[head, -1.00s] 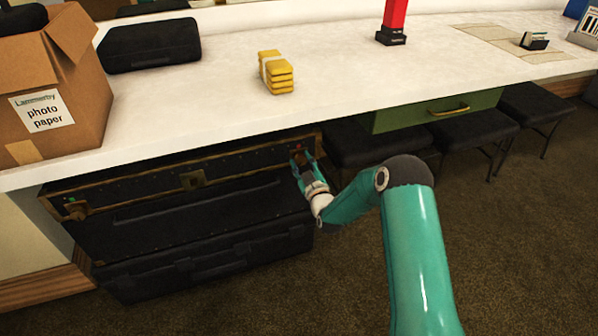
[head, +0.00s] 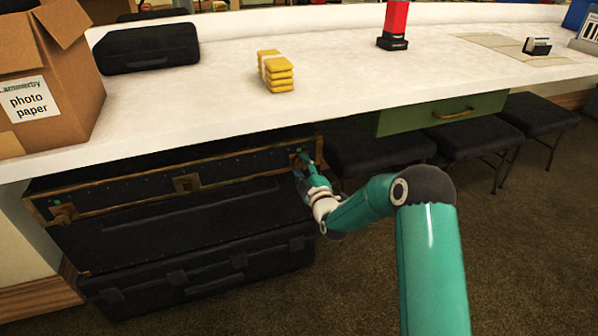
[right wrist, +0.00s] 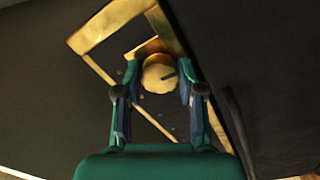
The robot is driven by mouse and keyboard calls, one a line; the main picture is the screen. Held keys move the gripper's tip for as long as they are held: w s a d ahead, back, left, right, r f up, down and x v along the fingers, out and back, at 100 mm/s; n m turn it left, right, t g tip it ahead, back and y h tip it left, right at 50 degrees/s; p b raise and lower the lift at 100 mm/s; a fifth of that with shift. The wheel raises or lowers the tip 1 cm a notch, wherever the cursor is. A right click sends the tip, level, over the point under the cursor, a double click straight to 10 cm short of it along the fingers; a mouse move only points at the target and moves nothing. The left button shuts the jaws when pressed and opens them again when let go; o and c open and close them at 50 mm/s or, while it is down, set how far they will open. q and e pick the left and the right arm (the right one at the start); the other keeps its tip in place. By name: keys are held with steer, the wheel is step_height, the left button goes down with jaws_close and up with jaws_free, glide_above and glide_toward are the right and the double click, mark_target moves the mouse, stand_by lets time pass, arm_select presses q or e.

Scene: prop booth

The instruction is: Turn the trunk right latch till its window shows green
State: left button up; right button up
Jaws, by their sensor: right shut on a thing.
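The dark trunk with brass edging (head: 120,195) stands under the white counter. Its right latch (head: 296,160) is at the trunk's front right corner, partly hidden by my right gripper (head: 303,168). A tiny patch just above that latch looks green. The trunk's left latch (head: 62,213) has a small green window. My left gripper is out of view.
A black case (head: 205,270) lies below the trunk's front. Black stools (head: 375,150) stand just right of my gripper, under the counter (head: 200,105). A green drawer (head: 440,113) hangs above them. The carpet (head: 530,250) at the right is clear.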

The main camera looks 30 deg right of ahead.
steer(key=shift+w+a, duration=0.1)
steer(key=shift+a, duration=0.2)
steer(key=o, duration=1.1)
steer(key=shift+o, duration=0.2)
steer(key=shift+d, duration=0.1)
steer(key=shift+s, duration=0.2)
steer(key=v, duration=1.1)
steer(key=shift+s+f, duration=0.2)
steer(key=shift+s, duration=0.15)
